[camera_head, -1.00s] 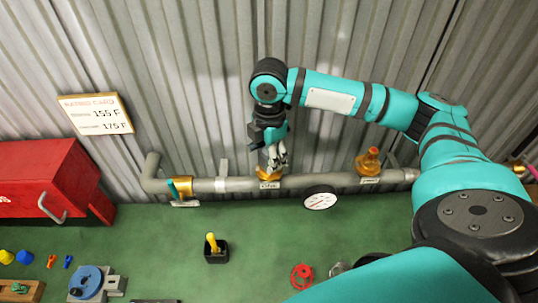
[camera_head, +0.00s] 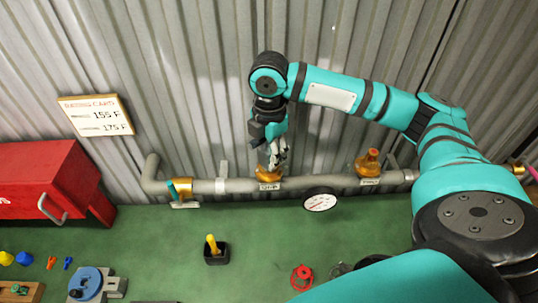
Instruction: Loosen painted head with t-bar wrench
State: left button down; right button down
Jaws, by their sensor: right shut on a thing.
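A grey pipe (camera_head: 325,182) runs along the corrugated wall above the green bench. My right gripper (camera_head: 274,163) comes down from above over a brass fitting (camera_head: 267,175) on the pipe, which has a small label below it. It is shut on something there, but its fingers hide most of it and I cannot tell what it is. A second brass head (camera_head: 369,162) stands on the pipe to the right, uncovered, with a label under it. I cannot make out a t-bar wrench for certain. My left gripper is not in view.
A round gauge (camera_head: 320,200) sits at the pipe's front. A black holder with a yellow handle (camera_head: 212,247), a red handwheel (camera_head: 302,277) and a blue round tool (camera_head: 87,283) are on the green bench (camera_head: 160,235). A red box (camera_head: 60,185) stands left.

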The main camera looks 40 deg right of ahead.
jog(key=shift+r, duration=1.95)
jog(key=shift+r, duration=0.1)
jog(key=shift+r, duration=1.9)
